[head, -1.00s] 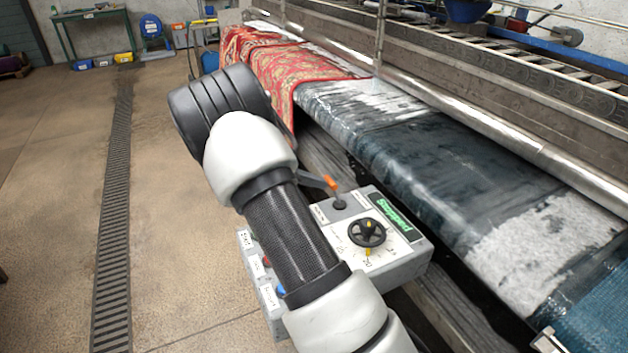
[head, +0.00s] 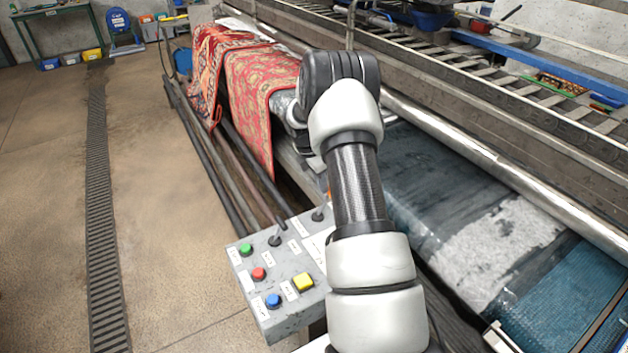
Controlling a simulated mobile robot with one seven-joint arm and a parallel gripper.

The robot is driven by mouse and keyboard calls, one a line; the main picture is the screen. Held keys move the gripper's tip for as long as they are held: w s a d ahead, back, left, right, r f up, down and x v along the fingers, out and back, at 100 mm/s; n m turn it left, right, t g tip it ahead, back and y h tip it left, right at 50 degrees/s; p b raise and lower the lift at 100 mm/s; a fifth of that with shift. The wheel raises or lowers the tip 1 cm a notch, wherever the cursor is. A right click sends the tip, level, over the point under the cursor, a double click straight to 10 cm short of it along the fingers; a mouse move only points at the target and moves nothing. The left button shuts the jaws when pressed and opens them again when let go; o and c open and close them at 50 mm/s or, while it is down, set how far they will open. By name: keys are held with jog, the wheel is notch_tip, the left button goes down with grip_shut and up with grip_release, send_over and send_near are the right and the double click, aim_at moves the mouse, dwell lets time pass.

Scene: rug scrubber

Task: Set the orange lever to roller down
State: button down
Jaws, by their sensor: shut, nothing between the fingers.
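The control box (head: 262,292) stands below the middle of the head view, beside the machine. A small piece of orange (head: 329,193), which looks like the grip of the orange lever, shows at the left edge of my arm. The rest of the lever and its setting are hidden behind my arm. My arm rises over the right part of the box, and its black joint is above the belt near the rug. My gripper is hidden behind the arm; its fingers do not show.
The box carries green (head: 245,249), red (head: 258,273), blue (head: 273,300) and yellow (head: 303,282) buttons and black switches (head: 275,240). A red patterned rug (head: 255,95) hangs over the machine's left end. The wet belt (head: 430,190) lies to the right. The floor at left is clear.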

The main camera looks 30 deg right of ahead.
jog(key=shift+d+f, duration=0.1)
jog(key=shift+d, duration=0.4)
dwell(0.3)
jog(key=a+v, duration=0.1)
jog(key=v, duration=1.2)
jog(key=shift+a+f+p, duration=0.2)
jog(key=shift+a+p, duration=0.1)
jog(key=shift+a, duration=0.05)
